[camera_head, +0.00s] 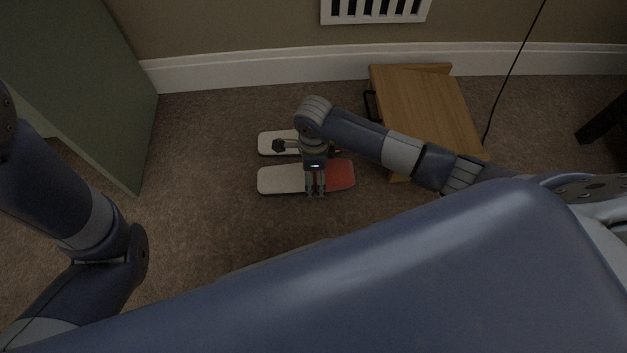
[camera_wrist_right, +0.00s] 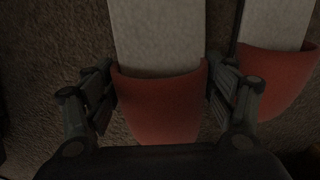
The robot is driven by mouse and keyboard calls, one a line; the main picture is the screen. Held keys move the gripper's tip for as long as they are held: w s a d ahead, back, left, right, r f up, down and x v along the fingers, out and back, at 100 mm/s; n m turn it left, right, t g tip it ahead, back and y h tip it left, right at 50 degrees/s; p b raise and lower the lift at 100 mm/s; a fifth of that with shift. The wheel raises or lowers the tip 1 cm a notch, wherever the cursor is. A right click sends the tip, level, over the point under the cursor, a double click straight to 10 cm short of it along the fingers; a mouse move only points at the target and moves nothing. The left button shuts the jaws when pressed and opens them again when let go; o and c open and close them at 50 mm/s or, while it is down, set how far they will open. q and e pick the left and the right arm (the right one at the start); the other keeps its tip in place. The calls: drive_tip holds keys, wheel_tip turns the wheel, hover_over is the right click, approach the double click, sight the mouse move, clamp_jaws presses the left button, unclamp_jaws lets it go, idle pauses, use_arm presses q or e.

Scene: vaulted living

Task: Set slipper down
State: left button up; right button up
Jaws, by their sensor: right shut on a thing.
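Two slippers with pale soles and red toe covers lie side by side over the brown carpet. The nearer slipper (camera_head: 283,179) points its red toe to the right in the head view. My right gripper (camera_head: 316,193) reaches down over it, with its fingers at the red part. In the right wrist view, the gripper (camera_wrist_right: 160,105) has a finger on each side of this slipper's red toe (camera_wrist_right: 160,105). The farther slipper (camera_head: 275,142) is partly hidden by my right wrist; it also shows at the right of the wrist view (camera_wrist_right: 275,80). My left gripper is out of view.
A low wooden piece of furniture (camera_head: 425,105) stands at the right by the white baseboard (camera_head: 250,68). A green panel (camera_head: 85,75) stands at the left. A dark cord (camera_head: 512,70) hangs at the right. Carpet (camera_head: 205,130) is clear left of the slippers.

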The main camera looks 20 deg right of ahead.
wheel_tip(320, 180, down, 3)
drive_tip(key=b, duration=0.2)
drive_tip(key=shift+f+b, duration=0.15)
drive_tip(key=shift+b, duration=0.15)
drive_tip(key=o, duration=1.1)
drive_tip(key=shift+o, duration=0.2)
drive_tip(key=shift+s, duration=0.1)
